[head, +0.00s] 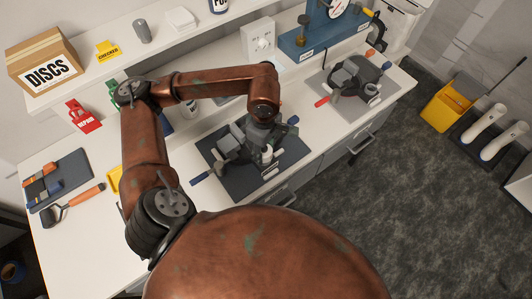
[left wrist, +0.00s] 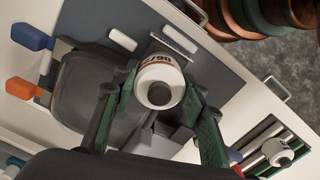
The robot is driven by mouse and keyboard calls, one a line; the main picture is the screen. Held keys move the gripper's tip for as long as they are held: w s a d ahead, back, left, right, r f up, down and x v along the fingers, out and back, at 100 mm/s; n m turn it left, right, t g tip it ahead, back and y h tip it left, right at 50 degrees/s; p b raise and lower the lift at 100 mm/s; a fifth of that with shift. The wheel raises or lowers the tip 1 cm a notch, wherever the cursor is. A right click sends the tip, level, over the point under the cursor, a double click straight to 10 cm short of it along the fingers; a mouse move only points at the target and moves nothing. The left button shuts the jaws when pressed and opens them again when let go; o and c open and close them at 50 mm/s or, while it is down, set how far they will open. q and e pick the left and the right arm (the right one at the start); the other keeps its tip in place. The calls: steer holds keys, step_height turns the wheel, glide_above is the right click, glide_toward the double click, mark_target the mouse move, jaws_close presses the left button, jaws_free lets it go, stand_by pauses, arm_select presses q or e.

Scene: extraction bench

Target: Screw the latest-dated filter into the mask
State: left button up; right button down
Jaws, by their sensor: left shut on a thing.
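My left gripper (head: 262,138) is over the near mask (head: 232,150), which lies on a dark mat (head: 285,160) on the bench. In the left wrist view the gripper (left wrist: 160,112) is shut on a white filter (left wrist: 158,72), with one finger on each side. The filter has a dark round opening and a printed date label, only partly legible. The dark grey mask (left wrist: 85,95) lies behind the fingers, with blue and orange strap tabs at the left. I cannot tell whether the filter touches the mask. My right gripper is not in view.
A second mask (head: 352,76) lies on a grey mat at the right, beside a blue gauge stand (head: 318,38). A DISCS box (head: 43,62) and a CHECKED sign (head: 107,50) stand on the shelf. A red REPAIR tag (head: 83,117) and tools lie at left. A yellow bin (head: 450,105) stands on the floor.

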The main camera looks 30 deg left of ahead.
arm_select(q)
steer(key=shift+r+m, duration=0.15)
steer(key=shift+m, duration=0.15)
steer(key=o, duration=1.4)
steer(key=shift+c, duration=0.2)
step_height(320, 180, up, 12)
steer(key=shift+f, duration=0.1)
